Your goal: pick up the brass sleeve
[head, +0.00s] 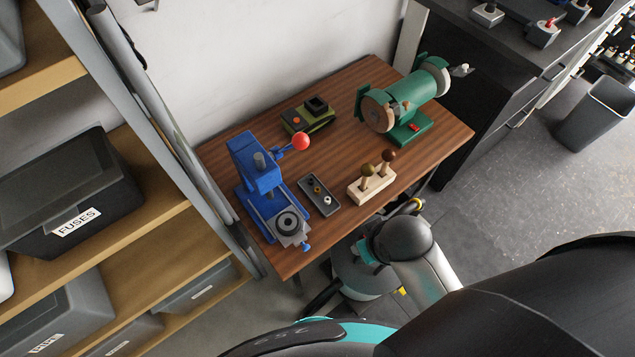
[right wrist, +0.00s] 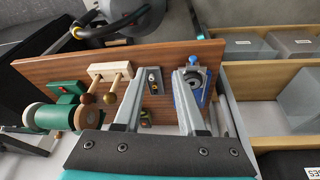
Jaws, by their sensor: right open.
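A small brass-coloured piece (head: 317,189), which looks like the brass sleeve, sits in a shallow grey tray (head: 333,208) between the blue press and the wooden peg block. A dark piece and a pale piece lie in the same tray. In the right wrist view the tray (right wrist: 148,91) shows between my fingers, partly hidden, its pieces too small to tell apart surely. My right gripper (right wrist: 160,74) is open and empty, its fingers pointing towards the bench and apart from the tray as far as I can tell. My left gripper is not in view.
The blue press (head: 262,180) with a red knob stands left of the tray. The wooden block (head: 371,190) with two knobbed pegs stands right of it. A green box (head: 308,118) and the green grinder (head: 408,102) are behind. Shelves with bins border the bench's left.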

